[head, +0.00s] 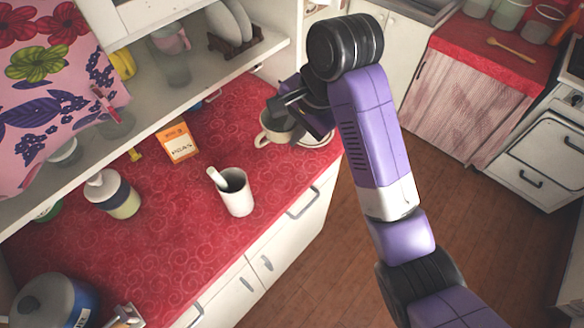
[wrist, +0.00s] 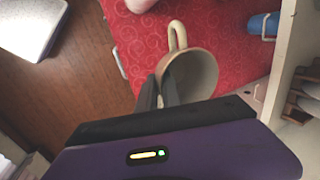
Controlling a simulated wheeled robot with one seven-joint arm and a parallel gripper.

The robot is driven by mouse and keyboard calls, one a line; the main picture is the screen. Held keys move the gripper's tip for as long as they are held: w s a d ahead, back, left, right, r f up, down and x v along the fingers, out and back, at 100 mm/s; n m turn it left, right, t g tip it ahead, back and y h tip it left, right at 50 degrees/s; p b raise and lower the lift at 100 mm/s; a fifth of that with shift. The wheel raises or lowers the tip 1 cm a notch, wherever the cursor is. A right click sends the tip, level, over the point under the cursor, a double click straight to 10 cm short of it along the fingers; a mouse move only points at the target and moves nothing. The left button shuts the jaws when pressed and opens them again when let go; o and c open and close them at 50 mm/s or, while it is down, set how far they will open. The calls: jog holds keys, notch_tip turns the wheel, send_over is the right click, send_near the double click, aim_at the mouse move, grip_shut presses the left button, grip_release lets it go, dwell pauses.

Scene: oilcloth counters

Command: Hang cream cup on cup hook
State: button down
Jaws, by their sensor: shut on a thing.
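The cream cup (head: 275,127) is at the far end of the red counter in the head view, its handle toward the left. My gripper (head: 291,106) is at its right side and partly covers it. In the wrist view the cup (wrist: 195,78) has its open mouth showing and its handle (wrist: 177,36) at the top. My gripper (wrist: 160,90) is shut on the cup's wall at the left side of the rim. I cannot tell if the cup touches the counter. I cannot make out the cup hook in either view.
A plate (head: 320,138) lies right of the cup near the counter's edge.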

jog(key=shift+a+f, duration=0.2)
jog(key=shift+f, duration=0.1)
jog(key=shift+d+f, duration=0.15)
jog(key=shift+f, duration=0.55)
send_over(290, 176)
jog(key=d, duration=0.1)
jog(key=f, duration=0.7)
jog(key=shift+s+d+b, duration=0.1)
jog(key=shift+s+b, duration=0.2)
jog(key=shift+f+p, duration=0.3)
jog(key=shift+f, duration=2.2)
jog(key=shift+f, duration=0.1)
jog(key=c, duration=1.5)
grip_release()
